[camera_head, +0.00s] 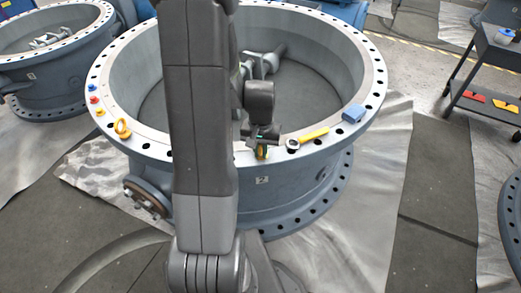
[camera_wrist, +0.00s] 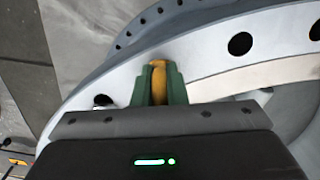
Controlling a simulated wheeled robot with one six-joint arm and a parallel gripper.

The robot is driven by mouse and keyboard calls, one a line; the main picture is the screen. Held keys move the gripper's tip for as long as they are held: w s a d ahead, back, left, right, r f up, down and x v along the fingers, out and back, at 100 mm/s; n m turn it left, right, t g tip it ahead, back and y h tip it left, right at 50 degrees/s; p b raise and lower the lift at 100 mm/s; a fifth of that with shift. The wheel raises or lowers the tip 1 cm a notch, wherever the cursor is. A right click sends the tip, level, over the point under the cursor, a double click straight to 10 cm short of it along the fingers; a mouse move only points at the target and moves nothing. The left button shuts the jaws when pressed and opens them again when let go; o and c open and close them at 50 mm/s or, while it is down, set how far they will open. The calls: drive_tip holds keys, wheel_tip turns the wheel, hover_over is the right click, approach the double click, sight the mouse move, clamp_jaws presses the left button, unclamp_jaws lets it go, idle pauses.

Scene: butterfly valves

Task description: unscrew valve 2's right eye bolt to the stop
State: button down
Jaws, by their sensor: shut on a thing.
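Valve 2 (camera_head: 285,186) is a large grey-blue ring body with a flat, drilled top flange and a label "2" on its front. The right eye bolt (camera_head: 262,153) is yellow and sits at the front of the flange, mostly hidden by my gripper (camera_head: 262,141). In the wrist view, the green fingers of my gripper (camera_wrist: 160,88) are shut on the yellow eye bolt (camera_wrist: 159,80), one on each side of it. The left eye bolt (camera_head: 122,128), also yellow, stands on the flange to the left. How far the held bolt is threaded in is hidden.
On the flange lie a yellow-handled ratchet (camera_head: 308,138) and a blue block (camera_head: 354,113), right of my gripper. Small red and yellow pieces (camera_head: 93,99) sit at the left rim. Another valve (camera_head: 45,60) stands at the left, a dark cart (camera_head: 490,75) at the right.

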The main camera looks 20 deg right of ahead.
drive_tip(key=n, duration=0.4)
drive_tip(key=shift+s+d+n, duration=0.1)
drive_tip(key=shift+d+n, duration=0.2)
drive_tip(key=shift+n, duration=0.1)
drive_tip(key=shift+d+n, duration=0.25)
drive_tip(key=shift+n, duration=1.55)
drive_tip(key=c, duration=1.5)
unclamp_jaws()
drive_tip(key=shift+o, duration=0.2)
wheel_tip(320, 180, up, 14)
drive_tip(key=p, duration=0.1)
drive_tip(key=shift+p, duration=0.35)
drive_tip(key=shift+f, duration=0.2)
wheel_tip(320, 180, down, 14)
drive_tip(key=shift+r+b, duration=0.15)
drive_tip(key=shift+b, duration=0.95)
